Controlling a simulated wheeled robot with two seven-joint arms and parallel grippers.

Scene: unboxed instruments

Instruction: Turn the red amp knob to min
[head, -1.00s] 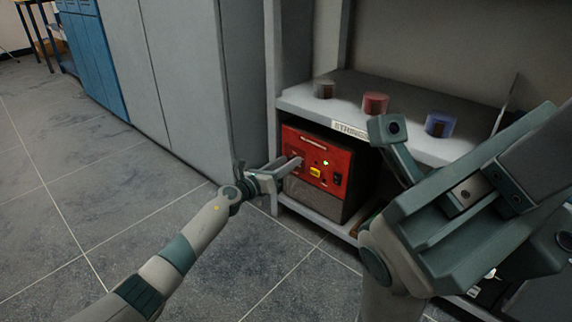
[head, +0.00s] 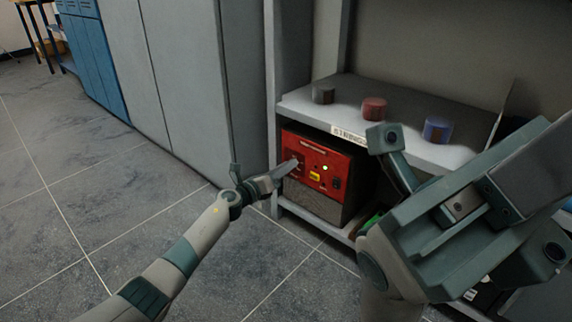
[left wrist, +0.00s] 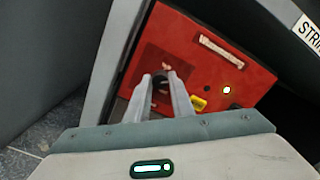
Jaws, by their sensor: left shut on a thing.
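The red amp (head: 318,166) sits on the lower shelf, its red front panel facing me. It also fills the upper middle of the left wrist view (left wrist: 225,62). My left gripper (head: 294,163) reaches the panel's left part from the left. In the left wrist view its two fingers (left wrist: 161,78) are closed on a small dark knob (left wrist: 160,83), mostly hidden between the tips. I cannot read the knob's pointer or marks. My right gripper (head: 500,190) is large and close at the right; its fingertips are not clearly seen.
Grey, red (head: 374,109) and blue (head: 438,130) cylinders stand on the upper shelf (head: 345,118) above the amp. A tall grey cabinet (head: 190,80) stands at the left. The floor in front is clear. A yellow part (left wrist: 198,103) is right of the fingers.

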